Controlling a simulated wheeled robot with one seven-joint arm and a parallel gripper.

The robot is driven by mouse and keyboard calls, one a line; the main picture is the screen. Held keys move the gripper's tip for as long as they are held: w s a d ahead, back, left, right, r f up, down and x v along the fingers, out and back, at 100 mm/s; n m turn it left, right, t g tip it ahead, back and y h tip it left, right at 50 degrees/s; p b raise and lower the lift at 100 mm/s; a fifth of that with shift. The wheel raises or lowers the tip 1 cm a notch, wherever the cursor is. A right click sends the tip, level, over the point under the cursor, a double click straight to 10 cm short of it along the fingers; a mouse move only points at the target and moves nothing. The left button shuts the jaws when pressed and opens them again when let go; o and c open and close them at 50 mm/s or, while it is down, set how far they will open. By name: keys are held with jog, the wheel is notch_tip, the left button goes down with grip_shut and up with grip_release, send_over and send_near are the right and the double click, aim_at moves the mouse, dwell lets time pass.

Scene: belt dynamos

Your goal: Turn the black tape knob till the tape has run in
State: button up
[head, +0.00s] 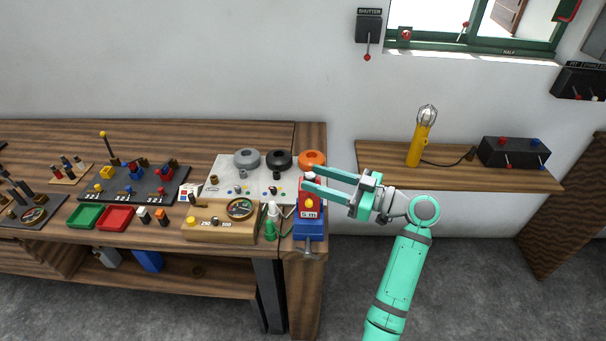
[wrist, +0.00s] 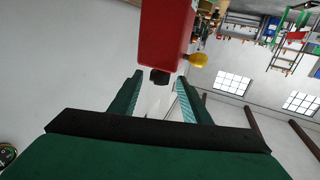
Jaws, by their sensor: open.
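A red tape case (head: 309,206) with a white "5 m" label stands upright on a blue base (head: 309,230) at the bench's right end. In the wrist view the red case (wrist: 165,28) fills the top middle, with a yellow knob (wrist: 198,60) at its right side. The black knob (wrist: 160,77) juts from the case's near face, between my fingertips. My gripper (head: 306,179) is open at the upper part of the case, coming from the right. It also shows in the wrist view (wrist: 159,80), with gaps beside the knob. I cannot make out the tape.
A green and white bottle (head: 271,222) stands close left of the blue base. A wall shelf (head: 450,180) with a yellow lamp (head: 421,140) is to the right. Floor shows between bench and shelf.

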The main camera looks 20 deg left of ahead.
aim_at(315, 179)
jog(key=shift+s+d, duration=0.15)
jog(key=shift+d, duration=0.95)
jog(key=shift+s+d, duration=0.1)
jog(key=shift+d, duration=1)
jog(key=shift+w+a, duration=0.1)
